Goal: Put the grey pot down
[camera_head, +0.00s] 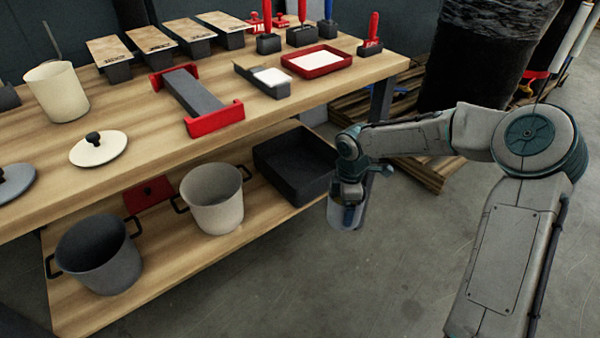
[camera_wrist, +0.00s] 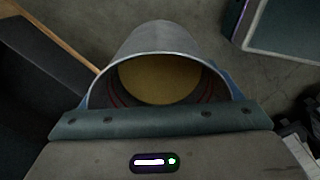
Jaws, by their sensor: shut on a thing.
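My gripper (camera_head: 349,198) is shut on a grey pot (camera_head: 338,217), a plain open-topped cylinder. It hangs in the air beyond the right end of the lower shelf, above the concrete floor. The gripper and wrist hide much of it in the head view. In the wrist view the grey pot (camera_wrist: 165,39) fills the middle, its mouth toward the camera and a yellowish surface inside. A blue finger edge shows on each side of it.
The wooden bench (camera_head: 255,112) holds lids, boxes and red-handled tools. Its lower shelf (camera_head: 205,258) holds a dark grey pot with handles (camera_head: 99,262), a cream pot (camera_head: 214,210) and a black open bin (camera_head: 300,185). Bare shelf lies in front of the pots. A pallet (camera_head: 425,172) stands behind my arm.

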